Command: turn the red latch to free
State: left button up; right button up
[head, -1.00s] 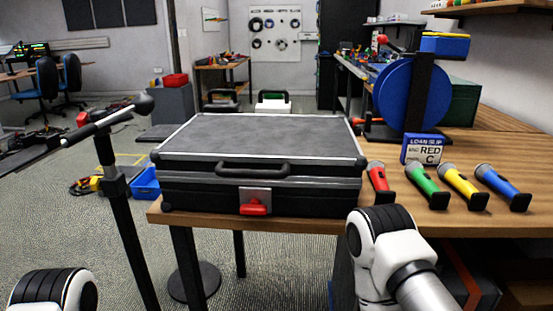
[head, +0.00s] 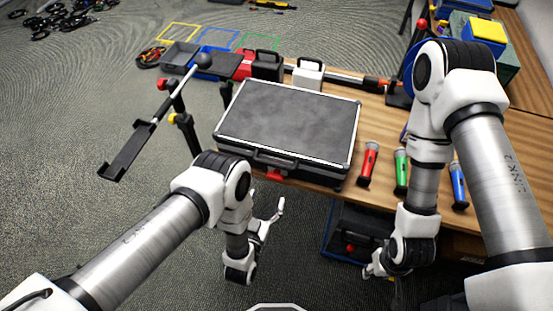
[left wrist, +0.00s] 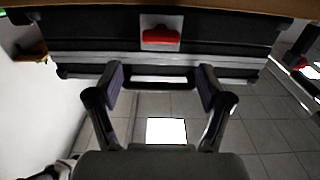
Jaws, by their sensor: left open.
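The black case (head: 290,120) with a silver-edged grey lid lies shut at the table's front edge. Its red latch (head: 276,175) shows on the front face, partly hidden under the handle. In the left wrist view the red latch (left wrist: 161,36) lies crosswise on a silver plate, and the case appears upside down. My left gripper (head: 270,214) is in front of and below the latch, apart from it. Its two fingers (left wrist: 160,78) are spread with nothing between them. My right gripper (head: 376,270) hangs low by the table's front; its fingers are too small to read.
A white case (head: 308,74) stands behind.

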aim_at(274, 178)
pick_arm(q)
jog(key=x, duration=0.7)
jog(key=shift+w+f+p, duration=0.2)
jog(key=shift+w+p, duration=0.1)
jog(key=c, duration=1.2)
